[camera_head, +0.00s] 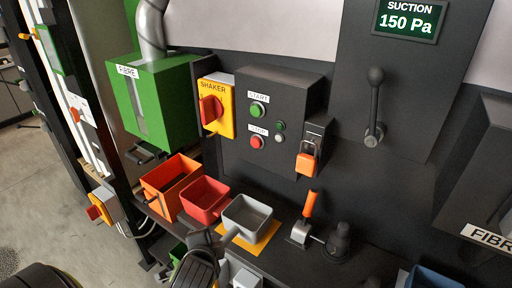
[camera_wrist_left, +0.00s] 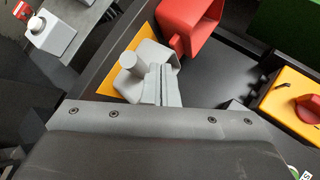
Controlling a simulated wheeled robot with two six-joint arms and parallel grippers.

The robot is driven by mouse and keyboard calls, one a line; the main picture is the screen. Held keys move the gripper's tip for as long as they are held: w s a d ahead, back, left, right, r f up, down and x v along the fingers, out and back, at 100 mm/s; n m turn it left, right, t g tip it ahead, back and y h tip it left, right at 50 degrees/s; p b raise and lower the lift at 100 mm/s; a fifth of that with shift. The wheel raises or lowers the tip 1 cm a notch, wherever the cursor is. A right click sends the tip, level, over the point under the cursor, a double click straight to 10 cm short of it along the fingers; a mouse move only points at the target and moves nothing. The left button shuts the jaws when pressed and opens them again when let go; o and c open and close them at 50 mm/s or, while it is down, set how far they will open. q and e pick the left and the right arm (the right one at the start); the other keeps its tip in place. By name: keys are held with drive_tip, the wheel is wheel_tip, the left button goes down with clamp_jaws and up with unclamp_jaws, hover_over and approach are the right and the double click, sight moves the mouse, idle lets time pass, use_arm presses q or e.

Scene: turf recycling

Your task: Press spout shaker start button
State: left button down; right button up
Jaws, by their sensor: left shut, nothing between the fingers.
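The green start button (camera_head: 257,110) sits under a START label on a dark control box (camera_head: 296,88) in the head view. A red stop button (camera_head: 257,142) is below it, with a small green lamp (camera_head: 281,126) to their right. The yellow SHAKER switch (camera_head: 227,94) with a red knob is just left of the box. My left gripper (camera_head: 224,240) is low at the bottom of the head view, well below the buttons, by the grey scoop (camera_head: 262,207). Its shut, empty fingers show in the wrist view (camera_wrist_left: 157,84), in front of the scoop. My right gripper is not in view.
Orange (camera_head: 157,203) and red (camera_head: 191,213) containers stand left of the scoop. An orange-handled clamp (camera_head: 310,204) stands to its right. An orange-tabbed latch (camera_head: 306,164) is right of the buttons. The green FIBRE box (camera_head: 177,105) is at upper left. The space before the buttons is clear.

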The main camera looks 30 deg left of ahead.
sight(255, 111)
use_arm(q)
drive_tip(key=w+r+m+t+y, duration=0.2)
drive_tip(key=r+m, duration=0.2)
drive_tip(key=r, duration=0.5)
drive_tip(key=w+d+r+m+t+y, duration=0.1)
drive_tip(key=w+r+m+t+y, duration=0.1)
drive_tip(key=r+m, duration=0.3)
drive_tip(key=w+r+m+t+y, duration=0.3)
drive_tip(key=w+r+m, duration=0.1)
drive_tip(key=r, duration=0.9)
drive_tip(key=shift+d+m+y, duration=0.2)
drive_tip(key=shift+m+y, duration=0.2)
drive_tip(key=w+b, duration=0.2)
drive_tip(key=w, duration=0.6)
drive_tip(key=shift+w+d, duration=0.35)
drive_tip(key=shift+w, duration=0.05)
